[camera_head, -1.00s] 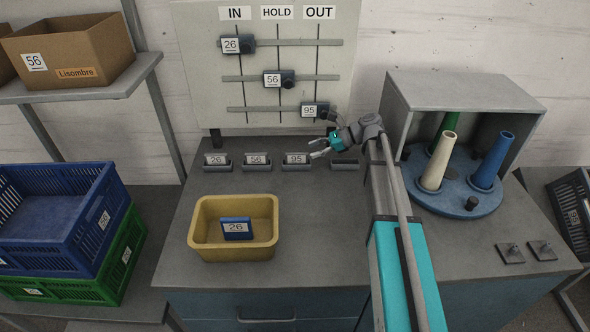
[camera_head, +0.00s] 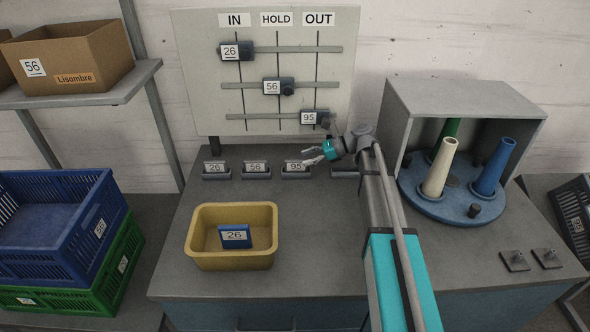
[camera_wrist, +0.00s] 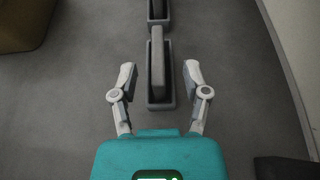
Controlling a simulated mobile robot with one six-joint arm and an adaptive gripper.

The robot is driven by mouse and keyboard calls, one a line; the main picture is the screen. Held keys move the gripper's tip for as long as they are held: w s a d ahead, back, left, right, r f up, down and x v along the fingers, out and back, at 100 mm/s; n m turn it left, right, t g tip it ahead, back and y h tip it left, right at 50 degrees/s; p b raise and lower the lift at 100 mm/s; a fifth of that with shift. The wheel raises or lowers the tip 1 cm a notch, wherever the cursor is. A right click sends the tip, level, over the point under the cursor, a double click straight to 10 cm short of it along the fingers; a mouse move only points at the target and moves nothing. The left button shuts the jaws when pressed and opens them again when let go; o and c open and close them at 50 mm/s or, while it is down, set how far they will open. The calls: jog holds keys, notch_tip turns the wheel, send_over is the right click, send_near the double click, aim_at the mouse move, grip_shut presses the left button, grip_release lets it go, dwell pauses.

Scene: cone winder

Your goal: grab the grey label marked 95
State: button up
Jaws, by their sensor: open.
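The grey label marked 95 (camera_head: 295,166) stands upright in a small dark holder (camera_head: 296,175) on the worktop, the third in a row. My gripper (camera_head: 312,157) is open and empty just right of it in the head view. In the wrist view, the label (camera_wrist: 157,62) shows edge-on in its holder (camera_wrist: 160,104), ahead of and between the open fingers (camera_wrist: 160,80). The fingers lie on either side of the holder's near end, with gaps on both sides. I cannot see contact with the label.
Labels 26 (camera_head: 215,166) and 56 (camera_head: 255,167) stand left in the same row. A yellow bin (camera_head: 200,250) holding a blue 26 block (camera_head: 235,236) is in front. A board with sliders (camera_head: 200,100) rises behind; a cone turntable (camera_head: 440,205) stands right.

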aim_at(293, 163)
jog(key=shift+f+b+x, duration=0.15)
jog(key=shift+b+x, duration=0.4)
jog(key=shift+x, duration=0.45)
jog(key=shift+f+b+x, duration=0.15)
jog(key=shift+b+x, duration=0.4)
jog(key=shift+x, duration=0.45)
jog(key=shift+s+a+f, duration=0.1)
jog(key=shift+a, duration=0.35)
grip_shut()
